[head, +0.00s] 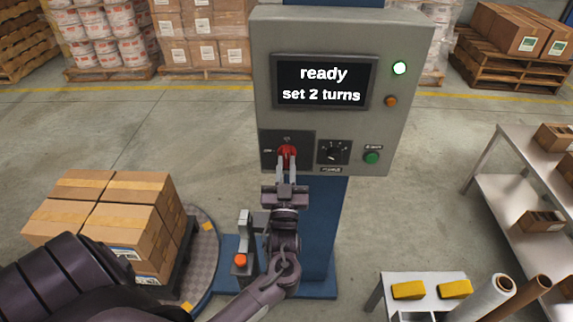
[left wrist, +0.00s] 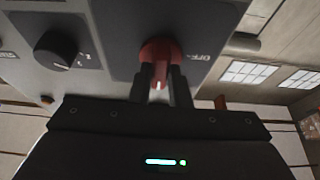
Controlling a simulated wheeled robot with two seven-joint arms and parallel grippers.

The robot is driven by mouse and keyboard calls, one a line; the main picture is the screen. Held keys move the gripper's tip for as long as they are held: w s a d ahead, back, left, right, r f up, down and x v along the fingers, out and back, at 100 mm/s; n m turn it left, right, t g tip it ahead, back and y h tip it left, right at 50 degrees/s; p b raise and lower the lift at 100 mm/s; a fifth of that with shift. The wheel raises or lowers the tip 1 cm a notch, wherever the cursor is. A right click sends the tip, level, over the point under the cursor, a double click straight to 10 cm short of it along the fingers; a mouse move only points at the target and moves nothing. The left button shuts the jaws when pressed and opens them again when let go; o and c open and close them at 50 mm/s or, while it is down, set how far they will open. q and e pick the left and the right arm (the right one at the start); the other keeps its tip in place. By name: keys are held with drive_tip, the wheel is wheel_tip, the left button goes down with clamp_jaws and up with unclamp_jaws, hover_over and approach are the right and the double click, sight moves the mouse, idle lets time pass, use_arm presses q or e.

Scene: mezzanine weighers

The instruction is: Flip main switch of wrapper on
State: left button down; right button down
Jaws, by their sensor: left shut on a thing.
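The wrapper's main switch (head: 287,152) is a red rotary knob on a dark plate at the lower left of the grey control box (head: 345,22). My left gripper (head: 286,167) is shut on this knob, its fingers on either side. In the left wrist view the red knob (left wrist: 158,58) sits between the two fingers (left wrist: 160,88). Its pale pointer mark is toward the gripper, and the OFF label is off to the side. The screen (head: 323,83) reads "ready" and "set 2 turns". My right gripper is not in view.
Right of the switch are a black dial (head: 333,152) and a green button (head: 372,157). Boxes (head: 120,220) stand on a turntable at left. A side table (head: 400,278) and shelf (head: 520,165) stand at right.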

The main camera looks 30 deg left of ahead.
use_arm(q)
drive_tip(key=shift+a+r+m, duration=0.1)
drive_tip(key=shift+r+m, duration=0.1)
drive_tip(key=shift+m, duration=0.1)
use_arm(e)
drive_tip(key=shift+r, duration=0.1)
use_arm(q)
drive_tip(key=c, duration=1.6)
unclamp_jaws()
drive_tip(key=shift+o, duration=1.2)
drive_tip(key=shift+w+f, duration=0.1)
drive_tip(key=shift+f, duration=0.05)
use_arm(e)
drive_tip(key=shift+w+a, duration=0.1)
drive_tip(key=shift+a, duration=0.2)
